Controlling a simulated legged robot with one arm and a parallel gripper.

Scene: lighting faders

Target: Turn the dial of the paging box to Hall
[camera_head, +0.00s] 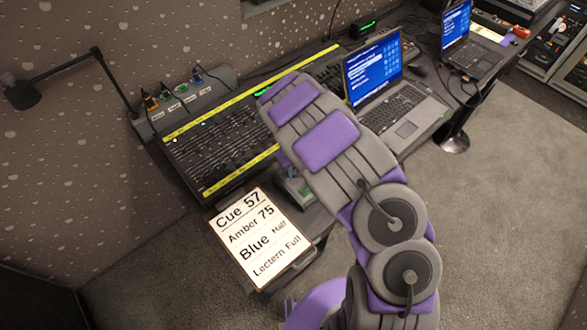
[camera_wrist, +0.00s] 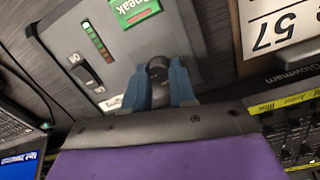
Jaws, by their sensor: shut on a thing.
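The paging box is a grey box (camera_wrist: 68,38) that fills the upper left of the wrist view. It carries a green label (camera_wrist: 134,10), a column of small lights (camera_wrist: 97,40) and a black switch (camera_wrist: 86,72) marked "On". My gripper (camera_wrist: 160,82) has its two blue-grey fingers closed on either side of the dark dial (camera_wrist: 157,67). The dial's markings are mostly hidden by the fingers, so I cannot read its setting. In the head view only a bit of the box (camera_head: 297,188) shows beside my arm, and my fingers are hidden.
A cue sheet (camera_head: 262,238) reading "Cue 57, Amber 75" lies left of the box. The fader desk (camera_head: 215,148) with yellow strips is behind it. A laptop (camera_head: 405,105) stands to the right. A desk lamp (camera_head: 70,68) is at far left. Open carpet lies right.

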